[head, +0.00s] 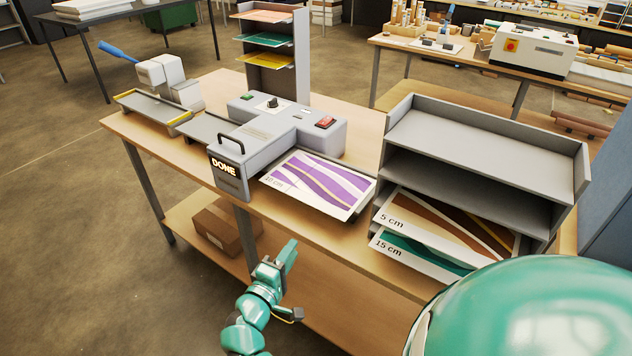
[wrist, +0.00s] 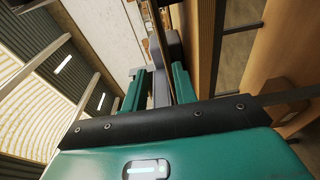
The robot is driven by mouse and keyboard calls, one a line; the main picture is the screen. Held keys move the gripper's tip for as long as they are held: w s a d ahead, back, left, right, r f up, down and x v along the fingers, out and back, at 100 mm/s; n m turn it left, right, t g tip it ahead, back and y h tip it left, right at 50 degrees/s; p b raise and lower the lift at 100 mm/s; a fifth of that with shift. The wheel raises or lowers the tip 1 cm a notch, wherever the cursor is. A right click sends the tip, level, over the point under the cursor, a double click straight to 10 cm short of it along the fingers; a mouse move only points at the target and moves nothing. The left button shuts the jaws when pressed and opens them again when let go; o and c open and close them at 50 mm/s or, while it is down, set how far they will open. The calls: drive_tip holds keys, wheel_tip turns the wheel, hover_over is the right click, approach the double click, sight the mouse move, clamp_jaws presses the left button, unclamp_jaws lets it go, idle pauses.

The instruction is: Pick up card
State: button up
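A purple, white and gold card (head: 319,184) marked 10 cm lies on the tray at the right front side of the grey laminator (head: 272,130). A brown card (head: 445,225) marked 5 cm and a green card (head: 415,256) marked 15 cm stick out of the grey shelf unit (head: 480,135) to the right. My green gripper (head: 290,247) is in front of the table edge, below and apart from the purple card. In the wrist view my gripper (wrist: 158,80) has its fingers apart, with no card between them.
The laminator's front box shows a lit DONE sign (head: 224,167) below a black handle. A trimmer (head: 160,95) with a blue lever stands at left. A rack (head: 272,50) holds several cards behind. A cardboard box (head: 225,227) sits on the lower shelf. Floor at front left is clear.

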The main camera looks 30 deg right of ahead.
drive_tip(key=p, duration=0.5)
approach(322, 207)
drive_tip(key=x, duration=0.5)
drive_tip(key=shift+f, duration=0.3)
drive_tip(key=shift+w+d+r, duration=0.25)
drive_tip(key=shift+d, duration=0.2)
drive_tip(key=p+x, duration=0.2)
drive_tip(key=x, duration=0.1)
drive_tip(key=shift+r, duration=0.2)
drive_tip(key=shift+w+d+f+p, duration=0.25)
drive_tip(key=shift+w+d+p, duration=0.05)
drive_tip(key=shift+d, duration=0.2)
clamp_jaws()
